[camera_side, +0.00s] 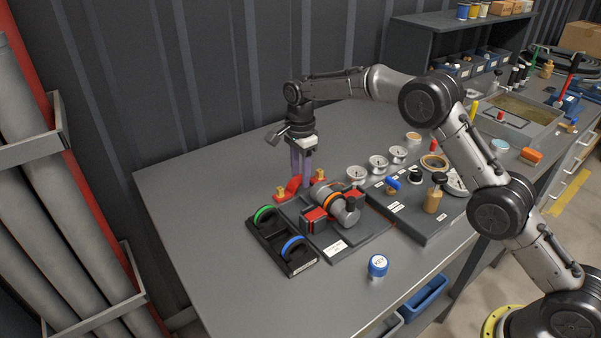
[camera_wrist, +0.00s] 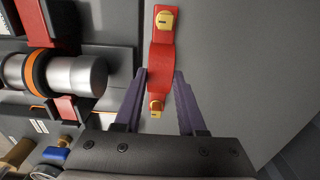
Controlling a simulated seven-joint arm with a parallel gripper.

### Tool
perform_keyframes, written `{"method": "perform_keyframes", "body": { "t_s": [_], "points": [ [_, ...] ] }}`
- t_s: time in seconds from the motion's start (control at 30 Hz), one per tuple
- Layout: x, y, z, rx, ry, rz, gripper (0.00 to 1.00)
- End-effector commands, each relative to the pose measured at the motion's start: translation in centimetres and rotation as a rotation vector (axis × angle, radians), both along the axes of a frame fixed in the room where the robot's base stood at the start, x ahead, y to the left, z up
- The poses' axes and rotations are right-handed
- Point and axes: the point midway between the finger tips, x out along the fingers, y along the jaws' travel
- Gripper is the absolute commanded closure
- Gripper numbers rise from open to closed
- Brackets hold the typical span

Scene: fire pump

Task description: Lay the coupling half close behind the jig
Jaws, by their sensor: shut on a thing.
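The coupling half (camera_side: 294,187) is a red arched piece with brass bolts at its ends. It is just behind the jig in the side view, and I cannot tell whether it touches the table. My gripper (camera_side: 301,180) points down with its purple fingers shut on it. The wrist view shows the coupling half (camera_wrist: 160,62) between the fingertips (camera_wrist: 161,78). The jig (camera_side: 352,249) is a dark plate with red blocks holding a grey pipe (camera_side: 341,205) with an orange ring. The pipe also shows at left in the wrist view (camera_wrist: 80,77).
A black tray (camera_side: 283,255) with green and blue rings lies left of the jig. A dark board (camera_side: 418,230) with small parts lies right. A blue-capped can (camera_side: 377,266) stands in front. The table (camera_side: 190,220) is clear at left, and a ribbed wall (camera_side: 225,70) rises behind.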

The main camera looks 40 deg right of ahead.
Motion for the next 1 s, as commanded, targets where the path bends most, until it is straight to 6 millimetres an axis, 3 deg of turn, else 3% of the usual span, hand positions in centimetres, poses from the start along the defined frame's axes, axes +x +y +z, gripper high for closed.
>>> {"method": "perform_keyframes", "body": {
  "t_s": [0.03, 0.2, 0.57, 0.77, 1.0],
  "points": [
    [0.0, 0.0, 0.0, 0.000, 0.000, 0.000, 0.57],
    [0.0, 0.0, 0.0, 0.000, 0.000, 0.000, 0.30],
    [0.0, 0.0, 0.5, 0.000, -0.001, 0.000, 0.30],
    [0.1, 0.0, 3.6, 0.001, -0.005, 0.000, 0.30],
    [0.1, 0.0, 8.6, 0.001, -0.003, 0.000, 0.30]
  ]
}}
